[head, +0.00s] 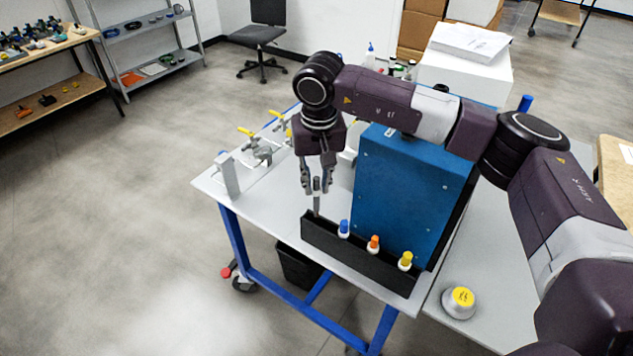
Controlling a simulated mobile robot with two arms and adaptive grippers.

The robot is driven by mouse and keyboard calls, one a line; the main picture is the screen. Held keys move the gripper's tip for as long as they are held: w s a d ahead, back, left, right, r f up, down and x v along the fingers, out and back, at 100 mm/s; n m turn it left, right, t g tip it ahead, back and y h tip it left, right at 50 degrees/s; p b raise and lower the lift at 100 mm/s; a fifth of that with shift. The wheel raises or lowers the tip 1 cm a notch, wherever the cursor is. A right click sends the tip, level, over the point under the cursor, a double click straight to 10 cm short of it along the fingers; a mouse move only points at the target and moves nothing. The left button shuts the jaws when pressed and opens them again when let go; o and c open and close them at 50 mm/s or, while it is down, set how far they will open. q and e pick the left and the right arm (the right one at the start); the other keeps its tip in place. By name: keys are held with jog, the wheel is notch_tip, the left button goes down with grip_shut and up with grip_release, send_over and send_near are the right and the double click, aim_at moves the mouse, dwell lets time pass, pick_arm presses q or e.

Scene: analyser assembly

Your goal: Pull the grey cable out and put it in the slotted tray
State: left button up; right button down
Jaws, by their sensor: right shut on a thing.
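My right gripper (317,185) points down above the left end of the black slotted tray (345,257). It is shut on a thin grey piece, the grey cable (317,204), which hangs upright with its lower end at the tray's left end. I cannot tell whether that end is inside a slot or just above it. The tray also holds a blue-capped piece (344,229), an orange-capped piece (374,244) and a yellow-capped piece (405,261). A blue analyser box (408,190) stands right behind the tray. My left gripper is not in view.
Valves with yellow handles (248,133) stand at the table's back left, near a grey bracket (229,175). A white knob with a yellow top (460,301) sits at the right. A black bin (297,266) is under the table. A white box with papers (466,55) stands behind.

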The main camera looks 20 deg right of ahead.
aim_at(317, 210)
jog(key=shift+f+b, duration=3.85)
jog(key=shift+f, duration=0.75)
jog(key=c, duration=1.7)
grip_release()
jog(key=shift+r, duration=0.1)
jog(key=shift+r+p, duration=1.75)
jog(key=shift+r, duration=1.7)
